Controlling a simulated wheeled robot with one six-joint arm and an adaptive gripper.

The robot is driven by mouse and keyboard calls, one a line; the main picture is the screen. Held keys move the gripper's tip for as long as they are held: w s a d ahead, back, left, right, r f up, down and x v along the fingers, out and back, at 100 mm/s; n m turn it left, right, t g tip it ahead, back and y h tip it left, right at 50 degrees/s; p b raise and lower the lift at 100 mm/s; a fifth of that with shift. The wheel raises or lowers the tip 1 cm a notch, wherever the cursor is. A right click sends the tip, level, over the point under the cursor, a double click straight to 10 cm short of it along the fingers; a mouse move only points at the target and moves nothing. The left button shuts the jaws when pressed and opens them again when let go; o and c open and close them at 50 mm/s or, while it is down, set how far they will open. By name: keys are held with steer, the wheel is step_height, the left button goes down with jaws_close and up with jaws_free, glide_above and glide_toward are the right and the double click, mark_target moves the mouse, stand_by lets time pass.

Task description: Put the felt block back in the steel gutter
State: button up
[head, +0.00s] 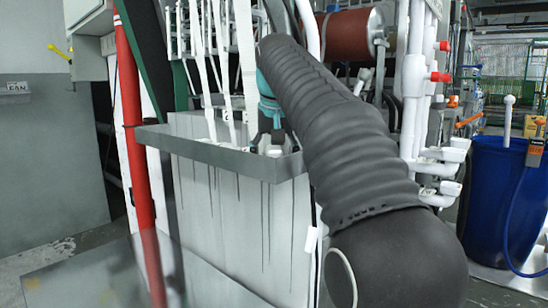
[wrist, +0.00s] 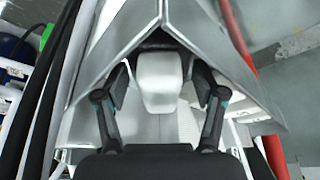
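A pale block (wrist: 160,78), which looks like the felt block, is between my gripper's two fingers in the wrist view. In the head view, the gutter (head: 225,155) runs around the top of a pale streaked panel. My gripper (head: 270,138) reaches down at its right end, and a small pale piece shows there. I cannot tell whether the block touches the gutter's floor.
White webbing strips (head: 222,70) hang into the gutter. A red post (head: 135,130) stands left of it. White pipes with red valves (head: 418,90) stand to the right. A blue barrel (head: 495,195) stands at the far right. Open floor (head: 50,262) lies at the left.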

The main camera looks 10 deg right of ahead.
steer(key=p+v, duration=0.3)
steer(key=v, duration=0.9)
steer(key=shift+p, duration=0.4)
steer(key=s+f, duration=0.8)
steer(key=f, duration=0.3)
steer(key=s+f+n, duration=0.1)
steer(key=s+f, duration=0.8)
steer(key=f, duration=0.3)
steer(key=s+f+t, duration=0.1)
steer(key=s+f, duration=0.7)
steer(key=f, duration=0.4)
steer(key=shift+s+d+f+n+y, duration=0.2)
steer(key=shift+s+d+n+y, duration=0.1)
steer(key=shift+s+n, duration=0.1)
